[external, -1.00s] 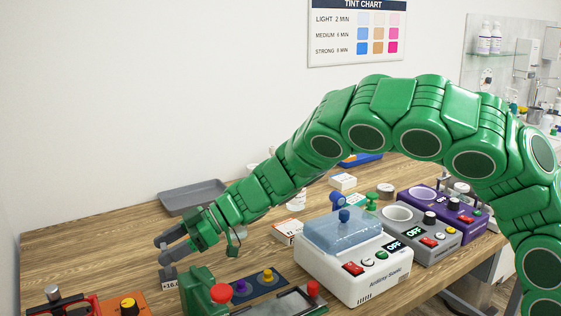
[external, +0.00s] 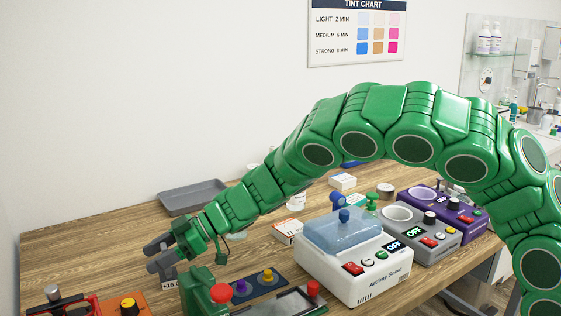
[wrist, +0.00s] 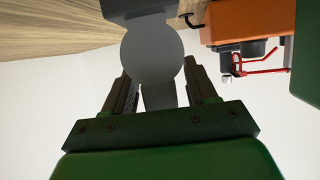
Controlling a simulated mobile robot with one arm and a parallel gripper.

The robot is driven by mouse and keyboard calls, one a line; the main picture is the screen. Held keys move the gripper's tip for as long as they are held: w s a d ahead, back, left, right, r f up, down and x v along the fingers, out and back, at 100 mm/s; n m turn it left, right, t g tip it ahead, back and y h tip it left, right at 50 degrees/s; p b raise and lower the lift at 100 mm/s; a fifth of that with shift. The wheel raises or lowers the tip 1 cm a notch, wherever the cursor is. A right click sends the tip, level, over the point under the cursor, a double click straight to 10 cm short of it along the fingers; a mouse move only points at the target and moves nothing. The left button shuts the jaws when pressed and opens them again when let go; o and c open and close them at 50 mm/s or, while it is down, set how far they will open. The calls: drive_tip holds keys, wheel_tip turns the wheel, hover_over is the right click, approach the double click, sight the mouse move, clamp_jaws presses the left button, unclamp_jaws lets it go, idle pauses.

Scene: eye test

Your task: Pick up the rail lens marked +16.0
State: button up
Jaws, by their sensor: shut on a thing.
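The rail lens marked +16.0 shows in the external view as a small white label (external: 170,285) on a grey base, low at the left of the table. In the wrist view a plain grey disc (wrist: 152,52) on a dark block stands between my fingers, and a grey stem runs on behind it. My gripper (external: 150,258) is at the lens, its two grey fingers just above the label. In the wrist view my gripper (wrist: 162,82) has a finger on each side of the disc and is shut on it. No marking shows on this side, and the contact itself is hard to see.
A green device with a red knob (external: 220,293) stands close right of the lens. An orange box with a knob (external: 128,306) and a red device (external: 70,305) are in front. A grey tray (external: 190,197) lies behind. A white cleaner (external: 355,268) stands at right.

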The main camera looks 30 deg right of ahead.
drive_tip(key=shift+r, duration=0.1)
drive_tip(key=shift+r, duration=0.65)
drive_tip(key=s+d+r, duration=0.8)
drive_tip(key=s+r, duration=0.3)
drive_tip(key=shift+s+r, duration=0.3)
